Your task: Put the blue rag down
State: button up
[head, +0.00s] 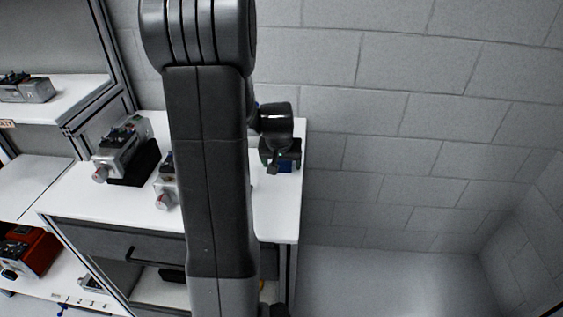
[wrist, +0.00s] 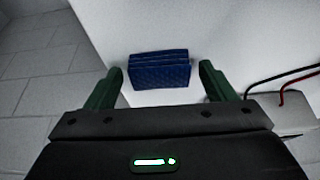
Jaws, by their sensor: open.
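The blue rag (wrist: 159,70) is a folded, textured blue piece lying on the white table top. In the wrist view it sits ahead of and between the green fingers of my gripper (wrist: 154,82), with a gap on each side. The fingers are open and do not touch it. In the head view my gripper (head: 278,160) is over the right end of the table, and a bit of the blue rag (head: 285,168) shows just below it. Most of the rag is hidden there by the gripper.
The white table (head: 278,215) ends on the right at open floor by a grey block wall (head: 400,130). A grey servo unit (head: 122,147) on a black block stands at left; another (head: 166,190) is partly hidden by my arm. Red and black cables (wrist: 290,82) lie right in the wrist view.

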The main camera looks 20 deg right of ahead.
aim_at(281, 163)
jog(key=shift+s+r, duration=0.1)
jog(key=shift+r, duration=0.45)
jog(key=v, duration=1.1)
jog(key=shift+s, duration=0.1)
jog(key=x, duration=1.2)
jog(key=shift+a, duration=0.1)
jog(key=shift+r, duration=1.35)
